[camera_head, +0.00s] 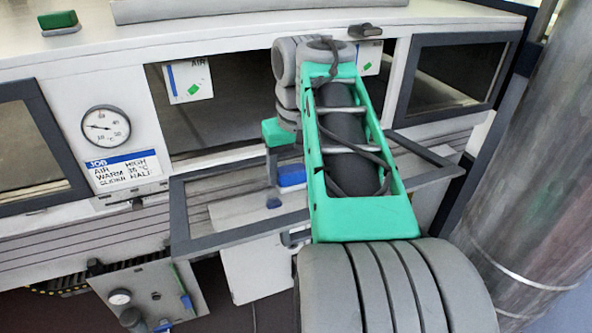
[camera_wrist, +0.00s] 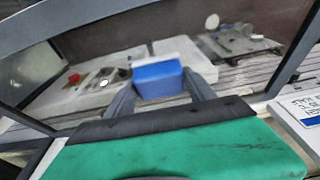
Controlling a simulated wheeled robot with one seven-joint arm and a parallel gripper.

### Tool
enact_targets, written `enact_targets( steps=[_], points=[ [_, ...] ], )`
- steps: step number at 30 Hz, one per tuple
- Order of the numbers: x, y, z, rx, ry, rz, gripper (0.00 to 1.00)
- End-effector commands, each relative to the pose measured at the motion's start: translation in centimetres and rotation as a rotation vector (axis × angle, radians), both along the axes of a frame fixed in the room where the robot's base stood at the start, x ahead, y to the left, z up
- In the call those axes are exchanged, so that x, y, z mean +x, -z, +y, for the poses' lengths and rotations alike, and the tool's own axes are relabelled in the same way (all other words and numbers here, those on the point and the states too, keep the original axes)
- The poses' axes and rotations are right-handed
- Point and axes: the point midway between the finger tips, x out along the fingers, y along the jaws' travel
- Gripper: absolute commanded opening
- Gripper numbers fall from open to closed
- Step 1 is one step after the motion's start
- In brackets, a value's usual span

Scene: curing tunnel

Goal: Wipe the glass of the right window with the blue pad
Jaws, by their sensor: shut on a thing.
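The right window (camera_head: 456,75) is a dark-framed pane at the upper right of the tunnel front in the head view. It looks closed, and its glass shows dark. My gripper (camera_head: 288,160) is left of it and lower, at the middle opening, pointing down. It is shut on the blue pad (camera_head: 292,175). In the wrist view the blue pad (camera_wrist: 158,78) sits between my two grey fingers, with a pale upper edge. The pad is over the lowered middle frame in the head view; whether it touches it I cannot tell.
The middle frame (camera_head: 180,218) stands out below the open middle bay (camera_head: 230,120). A left window (camera_head: 30,145), a gauge (camera_head: 106,126) and a job card (camera_head: 125,170) are on the left. A green-topped block (camera_head: 59,22) lies on top. A metal column (camera_head: 535,150) stands at right.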

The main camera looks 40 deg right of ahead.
Motion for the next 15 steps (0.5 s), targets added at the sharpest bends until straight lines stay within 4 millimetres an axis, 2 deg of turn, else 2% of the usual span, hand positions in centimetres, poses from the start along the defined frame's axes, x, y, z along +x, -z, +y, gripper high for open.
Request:
enact_targets(
  steps=[6,15],
  points=[
    [0.3,0.1,0.9,-0.002,-0.002,-0.002,0.3],
    [1.1,0.6,3.6,-0.005,0.013,-0.002,0.3]
  ],
)
